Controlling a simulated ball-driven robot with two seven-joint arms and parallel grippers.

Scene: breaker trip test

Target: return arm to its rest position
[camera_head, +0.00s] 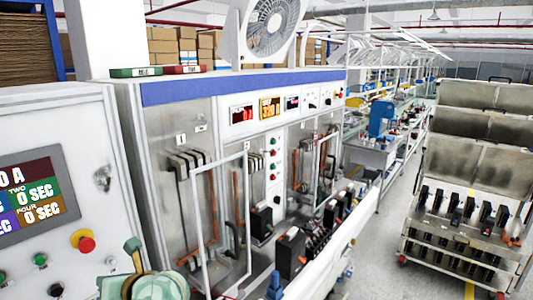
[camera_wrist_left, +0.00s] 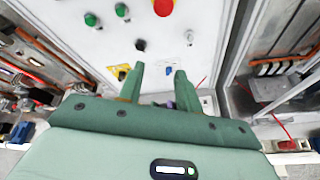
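My left gripper (camera_head: 134,248) shows at the bottom left of the head view, in front of the grey control cabinet (camera_head: 60,130). Its two green fingers also show in the left wrist view (camera_wrist_left: 160,75), apart with nothing between them. In that view the fingers point toward the cabinet's panel, below the red emergency button (camera_wrist_left: 163,7) and the green buttons (camera_wrist_left: 122,10). I cannot tell the exact gap to the panel. My right arm and gripper are in neither view.
The test bench (camera_head: 240,95) with copper bars and black breakers (camera_head: 290,252) stands right of the cabinet. A metal cart (camera_head: 470,185) with black breakers stands at the far right. Grey floor (camera_head: 385,235) lies open between bench and cart. A fan (camera_head: 270,28) stands on top.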

